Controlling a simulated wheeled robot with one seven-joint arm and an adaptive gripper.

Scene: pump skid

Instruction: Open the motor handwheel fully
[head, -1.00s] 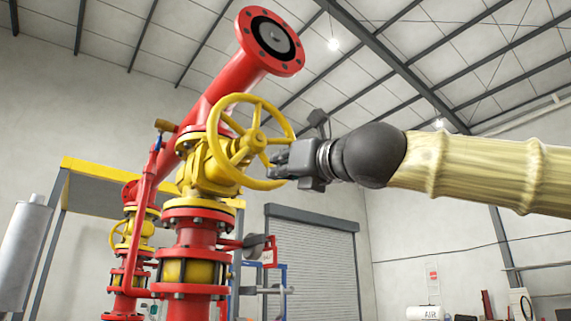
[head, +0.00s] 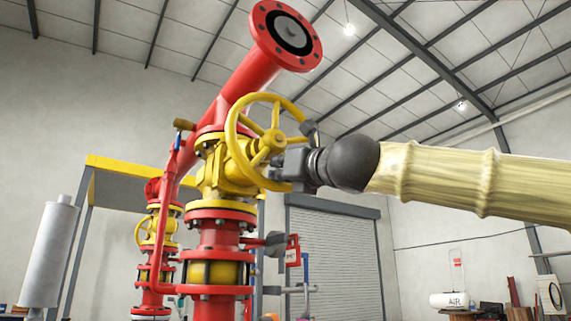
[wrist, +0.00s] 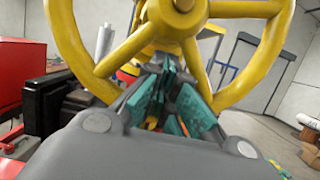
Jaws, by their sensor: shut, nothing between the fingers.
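The large yellow handwheel (head: 237,112) stands on a yellow valve body (head: 215,172) on the red pipework, left of centre in the head view. My gripper (head: 275,166) is at the wheel's lower right, close to the hub and spokes, and covers part of the rim. In the wrist view the wheel's hub, spokes and rim (wrist: 70,50) fill the top. My gripper's teal finger pads (wrist: 178,82) sit below the hub, between two spokes. The fingers are shut with no rim or spoke between them. I cannot tell whether they touch the wheel.
A red flanged pipe (head: 255,78) rises behind the wheel. A red tag-like part (head: 293,250) juts out below my gripper. A roller door (head: 335,255) is behind.

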